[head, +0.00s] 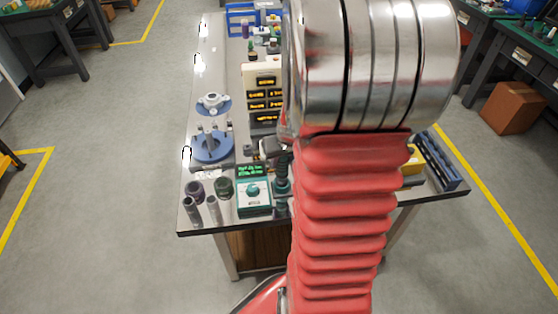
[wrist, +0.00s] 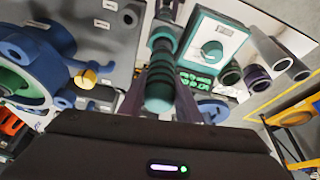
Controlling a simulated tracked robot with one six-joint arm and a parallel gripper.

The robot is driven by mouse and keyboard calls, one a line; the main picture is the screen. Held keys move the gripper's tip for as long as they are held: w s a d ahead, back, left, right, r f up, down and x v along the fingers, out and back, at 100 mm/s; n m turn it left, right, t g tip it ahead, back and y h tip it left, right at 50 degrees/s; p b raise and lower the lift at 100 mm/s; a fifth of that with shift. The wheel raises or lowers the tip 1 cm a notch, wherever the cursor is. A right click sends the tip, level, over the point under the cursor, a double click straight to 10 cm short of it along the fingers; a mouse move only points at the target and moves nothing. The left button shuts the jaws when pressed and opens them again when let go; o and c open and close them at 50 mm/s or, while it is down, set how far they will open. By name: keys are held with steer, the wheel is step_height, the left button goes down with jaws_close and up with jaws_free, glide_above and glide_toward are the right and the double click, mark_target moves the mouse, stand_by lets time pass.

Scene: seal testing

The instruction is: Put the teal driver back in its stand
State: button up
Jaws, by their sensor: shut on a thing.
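The teal driver (wrist: 158,92) has dark bands on its handle and lies between the two dark fingers of my gripper (wrist: 165,72) in the wrist view. My gripper is shut on it. In the head view, a teal and dark banded upright piece (head: 281,183), which looks like the driver, shows just left of my red arm. My arm hides most of that area, and the gripper is not clearly seen there. I cannot make out the stand for certain, nor whether the driver touches it.
A teal meter box (head: 253,191) with a dial and green display stands close left of the driver. Grey tubes (head: 213,209) and dark round cups stand near the table's front-left corner. A blue-based fixture (head: 212,147) is behind. A blue rack (head: 435,162) is at right.

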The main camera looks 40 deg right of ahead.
steer(key=shift+f, duration=0.45)
stand_by(1.1)
steer(key=o, duration=1.2)
steer(key=shift+o, duration=0.2)
steer(key=shift+s+r, duration=0.1)
steer(key=shift+r, duration=4.4)
